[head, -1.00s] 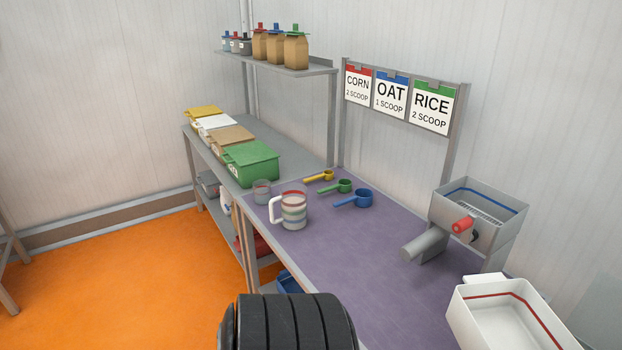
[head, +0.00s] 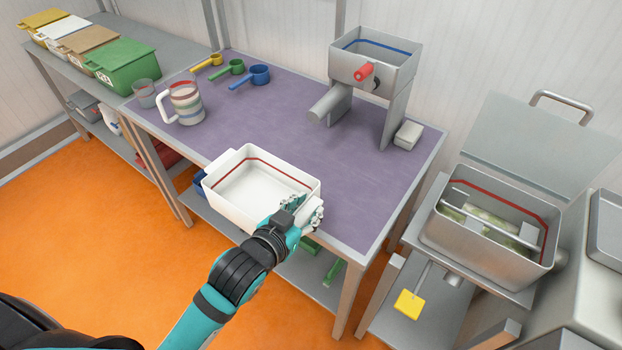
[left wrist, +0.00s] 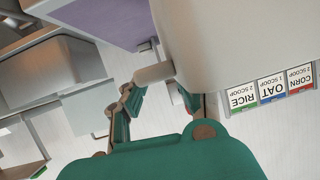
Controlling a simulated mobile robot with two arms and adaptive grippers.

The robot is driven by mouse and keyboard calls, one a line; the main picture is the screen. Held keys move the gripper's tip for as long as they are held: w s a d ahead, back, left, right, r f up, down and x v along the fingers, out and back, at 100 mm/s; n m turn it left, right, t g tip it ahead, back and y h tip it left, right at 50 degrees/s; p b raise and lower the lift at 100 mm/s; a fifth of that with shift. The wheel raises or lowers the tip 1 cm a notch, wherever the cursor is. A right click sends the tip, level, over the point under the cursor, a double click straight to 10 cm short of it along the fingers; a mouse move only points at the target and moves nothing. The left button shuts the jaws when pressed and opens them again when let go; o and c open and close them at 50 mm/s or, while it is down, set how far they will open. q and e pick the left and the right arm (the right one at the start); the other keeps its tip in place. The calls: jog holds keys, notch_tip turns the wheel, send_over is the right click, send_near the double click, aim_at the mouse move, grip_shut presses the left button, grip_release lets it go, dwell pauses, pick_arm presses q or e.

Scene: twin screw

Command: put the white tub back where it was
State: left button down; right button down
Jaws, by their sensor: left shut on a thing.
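The white tub (head: 258,188) is an open rectangular box with a red line around its inside, and it looks empty. In the head view it is at the front edge of the purple-topped table (head: 300,130), overlapping that edge. I cannot tell whether it touches the table top. My left gripper (head: 308,210) is shut on the tub's right end. In the left wrist view the gripper's fingers (left wrist: 165,95) close on a pale handle, with the tub's wall (left wrist: 220,45) filling the upper middle. My right gripper is not in view.
A grey hand-cranked mill (head: 370,70) stands at the table's back. A striped jug (head: 186,104), a clear cup (head: 144,94) and coloured scoops (head: 250,75) are at the left. An open metal machine (head: 490,225) stands right. The table's middle is clear.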

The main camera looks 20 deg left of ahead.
pick_arm(q)
jog(key=x, duration=0.4)
jog(key=p+x, duration=0.1)
jog(key=x, duration=0.3)
jog(key=r+p+x, duration=0.1)
jog(key=x, duration=0.4)
jog(key=shift+w+a, duration=0.25)
jog(key=shift+w, duration=0.1)
jog(key=shift+f, duration=0.35)
jog(key=shift+f, duration=0.15)
jog(key=c, duration=1)
grip_release()
jog(key=v, duration=1.2)
jog(key=shift+b, duration=0.35)
